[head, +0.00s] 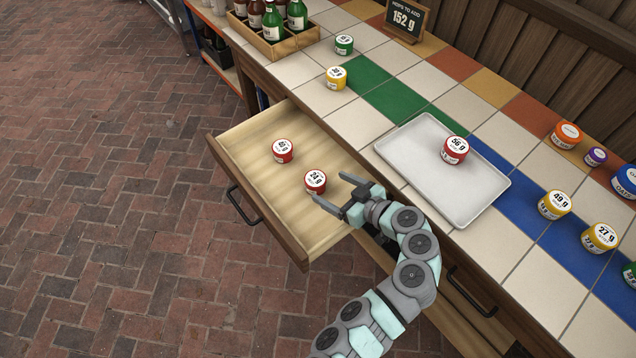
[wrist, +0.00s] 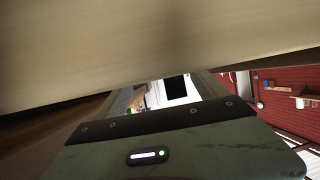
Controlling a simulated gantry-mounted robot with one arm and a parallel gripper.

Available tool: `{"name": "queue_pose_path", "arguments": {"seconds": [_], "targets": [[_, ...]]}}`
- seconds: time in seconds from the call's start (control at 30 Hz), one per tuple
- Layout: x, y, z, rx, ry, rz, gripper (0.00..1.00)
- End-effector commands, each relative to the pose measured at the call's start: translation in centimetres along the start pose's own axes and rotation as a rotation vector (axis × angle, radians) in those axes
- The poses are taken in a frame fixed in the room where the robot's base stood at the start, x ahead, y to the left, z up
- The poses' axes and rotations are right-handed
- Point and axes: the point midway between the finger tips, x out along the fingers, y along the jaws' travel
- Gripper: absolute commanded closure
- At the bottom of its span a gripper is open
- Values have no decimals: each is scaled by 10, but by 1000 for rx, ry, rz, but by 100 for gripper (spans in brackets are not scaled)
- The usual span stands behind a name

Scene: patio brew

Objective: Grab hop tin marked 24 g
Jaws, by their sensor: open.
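The red hop tin marked 24 g (head: 315,187) stands upright in the open wooden drawer in the head view, its label facing up. My gripper (head: 329,188) is open and low over the drawer, just right of the tin. Its two fingers point left toward the tin, one fingertip close to the tin's near side and the other behind to the right. I cannot tell whether they touch it. The wrist view shows a pale wooden surface and my gripper's housing; the tin is not seen there.
Another red tin (head: 282,151) stands in the drawer (head: 250,150), farther left. A white tray (head: 478,203) on the tiled counter holds a red 56 g tin (head: 455,150). Yellow tins and a bottle crate (head: 262,38) stand along the counter. A sign (head: 406,18) reads 152 g.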

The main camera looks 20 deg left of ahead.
Motion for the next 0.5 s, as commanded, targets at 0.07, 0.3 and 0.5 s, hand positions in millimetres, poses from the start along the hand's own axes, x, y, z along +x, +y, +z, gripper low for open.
{"name": "queue_pose_path", "arguments": {"seconds": [0.07, 0.3, 0.5], "targets": [[10, 0, 1, -1, -1, 0, 18], [32, 0, 2, -2, 1, 1, 18], [61, 0, 3, 0, 0, 1, 18]]}}
